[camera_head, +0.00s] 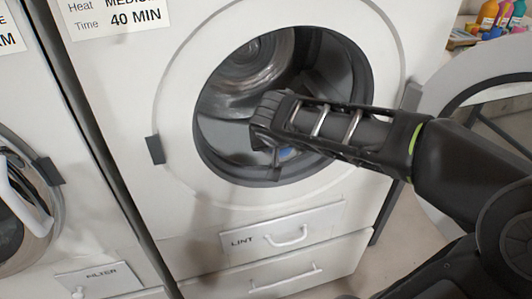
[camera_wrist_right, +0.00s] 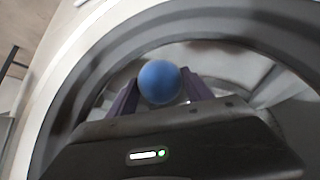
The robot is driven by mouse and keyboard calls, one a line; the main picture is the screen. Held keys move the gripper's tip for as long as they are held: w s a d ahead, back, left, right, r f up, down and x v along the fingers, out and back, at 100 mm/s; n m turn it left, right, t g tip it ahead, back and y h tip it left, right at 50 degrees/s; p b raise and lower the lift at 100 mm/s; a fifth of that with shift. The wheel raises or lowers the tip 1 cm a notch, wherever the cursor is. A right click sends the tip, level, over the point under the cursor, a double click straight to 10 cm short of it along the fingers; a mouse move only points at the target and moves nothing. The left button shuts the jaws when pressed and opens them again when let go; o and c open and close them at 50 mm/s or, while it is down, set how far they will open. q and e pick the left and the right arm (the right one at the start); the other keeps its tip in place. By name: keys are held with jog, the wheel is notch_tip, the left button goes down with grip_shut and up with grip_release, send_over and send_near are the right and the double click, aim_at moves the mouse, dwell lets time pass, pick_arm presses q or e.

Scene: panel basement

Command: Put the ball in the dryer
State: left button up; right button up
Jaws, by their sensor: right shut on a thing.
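The dryer (camera_head: 182,130) is the white machine in the middle of the head view, with its round door open. Its drum opening (camera_head: 222,127) has a dark rim and a metal drum inside. My right gripper (camera_head: 275,160) reaches in from the right and its end is at the opening. It is shut on the blue ball (camera_wrist_right: 160,82), seen between its fingers in the right wrist view. In the head view only a small blue part of the ball (camera_head: 287,153) shows below the gripper; the rest is hidden. The left gripper is in neither view.
The open round door (camera_head: 478,75) stands at the right, behind my right arm. A lint drawer (camera_head: 283,232) is below the opening. Another white machine (camera_head: 60,130) stands close on the left. Several coloured bottles (camera_head: 488,15) are at the upper right.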

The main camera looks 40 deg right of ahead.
jog(key=w+d+f, duration=0.1)
jog(key=w+f, duration=0.1)
jog(key=w+f+b, duration=0.1)
jog(key=w+f, duration=0.2)
jog(key=w+d+f+b, duration=0.1)
jog(key=w+f, duration=0.1)
jog(key=f, duration=0.1)
jog(key=shift+w+d, duration=0.35)
jog(key=shift+w, duration=0.05)
